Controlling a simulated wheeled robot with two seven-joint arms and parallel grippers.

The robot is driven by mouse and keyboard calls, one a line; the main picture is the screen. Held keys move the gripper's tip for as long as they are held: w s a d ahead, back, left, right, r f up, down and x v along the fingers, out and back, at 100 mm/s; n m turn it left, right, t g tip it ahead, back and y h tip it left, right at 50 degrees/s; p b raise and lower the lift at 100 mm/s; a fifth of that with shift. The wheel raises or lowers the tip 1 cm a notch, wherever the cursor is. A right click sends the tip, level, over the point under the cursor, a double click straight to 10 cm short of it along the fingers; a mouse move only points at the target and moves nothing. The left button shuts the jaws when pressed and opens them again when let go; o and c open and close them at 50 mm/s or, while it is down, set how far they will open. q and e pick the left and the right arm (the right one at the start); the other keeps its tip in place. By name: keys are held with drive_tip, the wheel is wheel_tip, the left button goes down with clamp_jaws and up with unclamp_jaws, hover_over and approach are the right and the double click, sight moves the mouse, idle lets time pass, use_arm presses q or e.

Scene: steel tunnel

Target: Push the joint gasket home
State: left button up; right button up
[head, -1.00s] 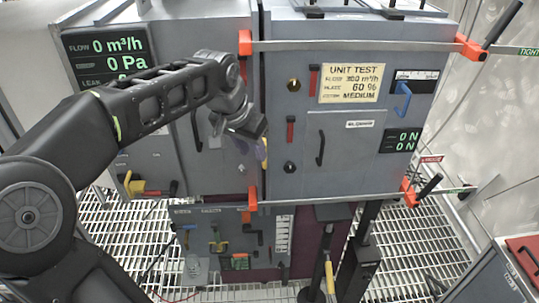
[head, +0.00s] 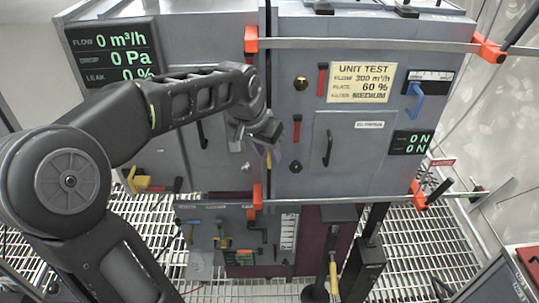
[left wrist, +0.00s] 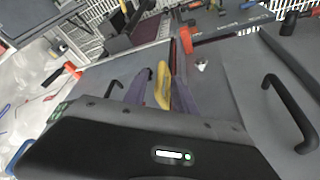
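Two grey cabinets meet at a vertical seam: the left cabinet (head: 150,60) and the right cabinet (head: 345,110) in the head view. I cannot make out the gasket clearly; a dark red strip (left wrist: 173,54) shows at the joint in the left wrist view. My left gripper (head: 270,150) is in front of the seam, pointing down at mid height. Its purple fingers (left wrist: 160,92) show in the left wrist view with a yellow piece (left wrist: 162,84) between them. I cannot tell if they grip it or if it touches the cabinets. My right gripper is out of view.
Clamp bars with orange ends cross the right cabinet at the top (head: 370,44) and bottom (head: 345,199). Black door handles (head: 327,148) stick out. A lower tool panel (head: 235,240) hangs below. Grating floor (head: 425,240) is around, and a red-topped box (head: 528,262) stands at lower right.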

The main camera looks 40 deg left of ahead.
use_arm(q)
drive_tip(key=shift+x, duration=1.45)
drive_tip(key=shift+c, duration=0.5)
clamp_jaws()
